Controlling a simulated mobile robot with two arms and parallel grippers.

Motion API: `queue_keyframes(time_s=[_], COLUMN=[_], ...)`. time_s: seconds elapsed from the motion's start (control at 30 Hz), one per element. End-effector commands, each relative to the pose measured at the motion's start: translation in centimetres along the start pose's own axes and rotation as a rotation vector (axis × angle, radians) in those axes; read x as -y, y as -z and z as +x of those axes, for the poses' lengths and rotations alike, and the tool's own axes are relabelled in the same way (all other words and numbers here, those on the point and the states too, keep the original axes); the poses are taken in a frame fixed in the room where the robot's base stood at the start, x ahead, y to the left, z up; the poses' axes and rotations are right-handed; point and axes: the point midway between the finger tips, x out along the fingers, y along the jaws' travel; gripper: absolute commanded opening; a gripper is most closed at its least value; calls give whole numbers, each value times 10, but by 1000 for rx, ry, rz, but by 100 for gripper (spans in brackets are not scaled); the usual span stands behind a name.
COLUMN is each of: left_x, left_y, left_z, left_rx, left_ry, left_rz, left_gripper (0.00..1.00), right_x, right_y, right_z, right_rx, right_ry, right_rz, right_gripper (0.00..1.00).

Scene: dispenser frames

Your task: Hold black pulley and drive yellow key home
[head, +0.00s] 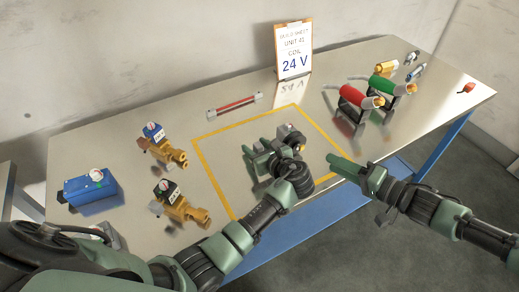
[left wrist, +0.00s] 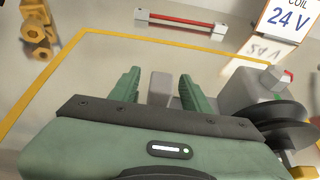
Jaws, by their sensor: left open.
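The black pulley (left wrist: 278,122) sits at the right of the left wrist view, against a grey housing (left wrist: 247,88). In the head view, the grey and dark unit (head: 291,137) stands inside the yellow outline, partly hidden by my left gripper. My left gripper (head: 266,148) is open beside it; in the left wrist view its fingers (left wrist: 159,88) are apart, with a grey block visible between them, and the pulley is outside them. A small yellow patch (left wrist: 303,172) shows below the pulley; I cannot tell whether it is the key. My right gripper (head: 338,162) is right of the outline, fingers not clearly separable.
Brass valves (head: 168,148) and a blue box (head: 90,188) stand at left. A red bar (head: 234,104) lies behind the outline, near a sign (head: 293,50). The table's front edge runs below my right gripper.

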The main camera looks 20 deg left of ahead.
Motion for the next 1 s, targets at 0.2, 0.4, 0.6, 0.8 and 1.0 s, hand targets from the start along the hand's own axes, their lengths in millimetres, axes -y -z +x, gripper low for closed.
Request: queue_keyframes(time_s=[0.2, 0.4, 0.6, 0.8, 1.0], left_x=[0, 0, 0, 0, 0], left_y=[0, 0, 0, 0, 0], left_z=[1, 1, 0, 0, 0], left_rx=[0, 0, 0, 0, 0], left_ry=[0, 0, 0, 0, 0], left_rz=[0, 1, 1, 1, 1], left_gripper=[47, 0, 0, 0, 0], right_x=[0, 0, 0, 0, 0], right_y=[0, 0, 0, 0, 0], right_z=[0, 0, 0, 0, 0], right_rx=[0, 0, 0, 0, 0], right_ry=[0, 0, 0, 0, 0], right_rz=[0, 0, 0, 0, 0], right_gripper=[36, 36, 36, 36, 36])
